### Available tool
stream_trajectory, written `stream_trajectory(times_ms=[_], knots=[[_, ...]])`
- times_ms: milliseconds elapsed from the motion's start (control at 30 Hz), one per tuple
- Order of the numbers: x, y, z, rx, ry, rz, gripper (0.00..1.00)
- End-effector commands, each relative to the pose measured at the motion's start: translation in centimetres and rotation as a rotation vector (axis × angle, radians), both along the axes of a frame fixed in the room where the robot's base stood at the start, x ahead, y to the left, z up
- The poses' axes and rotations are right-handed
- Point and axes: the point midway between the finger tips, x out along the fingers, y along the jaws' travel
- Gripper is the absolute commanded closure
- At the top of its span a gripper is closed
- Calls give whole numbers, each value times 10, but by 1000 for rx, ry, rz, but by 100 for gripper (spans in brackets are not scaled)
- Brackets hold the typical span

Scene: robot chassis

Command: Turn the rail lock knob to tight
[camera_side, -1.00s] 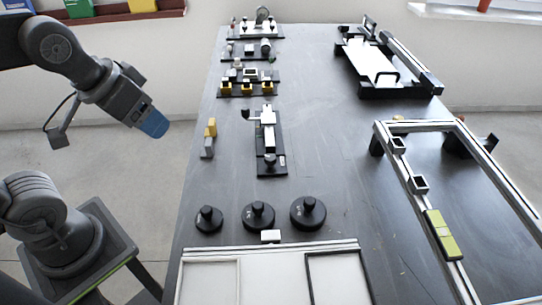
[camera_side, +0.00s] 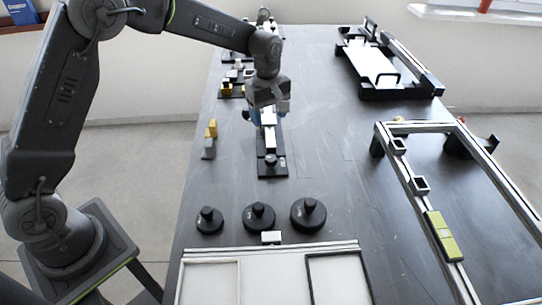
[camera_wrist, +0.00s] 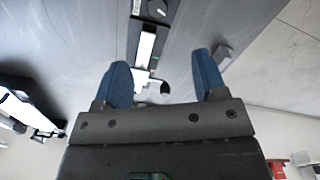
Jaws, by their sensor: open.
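A small rail fixture on a black base (camera_side: 272,170) lies on the table, with a white rail (camera_side: 269,140) along it. A dark round knob (camera_side: 270,160) stands at its near end. My gripper (camera_side: 267,112) is low over the far end of this fixture, open, and hides that end in the side view. In the wrist view, the open blue fingers of my gripper (camera_wrist: 161,70) are on either side of the fixture's end, where a dark curved piece (camera_wrist: 163,87) shows. The white rail (camera_wrist: 145,48) runs away between them. Contact cannot be told.
Yellow and grey blocks (camera_side: 209,142) stand left of the fixture. Three black round weights (camera_side: 258,217) stand nearer the front. A metal frame (camera_side: 413,180) occupies the right side. Small fixtures (camera_side: 232,90) stand behind my gripper. The table between fixture and frame is clear.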

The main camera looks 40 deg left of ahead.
Motion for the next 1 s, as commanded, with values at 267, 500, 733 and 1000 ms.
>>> stream_trajectory(times_ms=[267, 500, 733, 1000], knots=[[9, -1, -28, 0, 26, 62, 35], [8, -1, -71, 1, 28, 60, 35], [8, -1, -117, 0, 26, 59, 35], [8, -1, -150, 0, 24, 59, 35]])
